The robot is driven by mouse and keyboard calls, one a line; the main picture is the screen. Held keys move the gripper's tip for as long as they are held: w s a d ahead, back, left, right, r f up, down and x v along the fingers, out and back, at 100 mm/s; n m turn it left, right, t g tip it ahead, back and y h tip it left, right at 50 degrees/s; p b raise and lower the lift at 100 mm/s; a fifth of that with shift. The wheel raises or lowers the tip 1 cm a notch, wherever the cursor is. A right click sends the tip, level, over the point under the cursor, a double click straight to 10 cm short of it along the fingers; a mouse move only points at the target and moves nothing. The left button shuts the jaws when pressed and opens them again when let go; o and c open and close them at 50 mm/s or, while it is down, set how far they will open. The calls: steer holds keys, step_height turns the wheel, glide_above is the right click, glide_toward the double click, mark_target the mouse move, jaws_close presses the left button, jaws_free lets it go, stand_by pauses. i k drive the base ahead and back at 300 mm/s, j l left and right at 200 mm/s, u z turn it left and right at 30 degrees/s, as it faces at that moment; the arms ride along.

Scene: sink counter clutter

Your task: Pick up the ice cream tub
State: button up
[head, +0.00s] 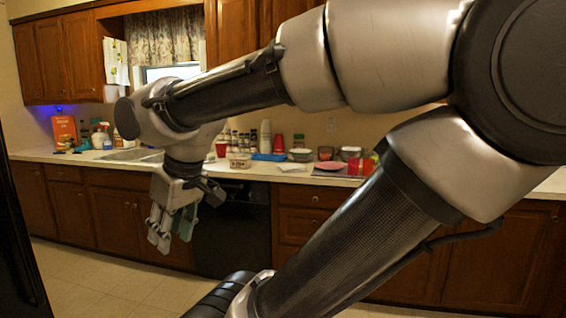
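A small pale tub with dark marks on its side (240,163) stands on the counter near its front edge, right of the sink. It looks like the ice cream tub, but its lettering is too small to read. My gripper (173,236) hangs fingers down in front of the lower cabinets, left of the tub and below counter height. Its fingers are spread apart with nothing seen between them. It is clear of the tub.
The counter (300,178) holds a blue item (268,157), red cups (221,148), bottles, bowls and a pink plate (329,166) close around the tub. The sink (130,155) is at left. A black dishwasher (232,235) stands below. Open floor lies in front.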

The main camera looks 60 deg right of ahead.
mark_target(236, 162)
steer(key=z, duration=1.6)
steer(key=i+l, duration=0.1)
steer(key=i, duration=0.5)
steer(key=i+u, duration=0.1)
steer(key=i, duration=0.5)
steer(key=i+l, duration=0.2)
steer(key=i, duration=0.4)
steer(key=i+l+u, duration=0.1)
steer(key=i, duration=0.5)
steer(key=i+l, duration=0.2)
steer(key=i, duration=0.4)
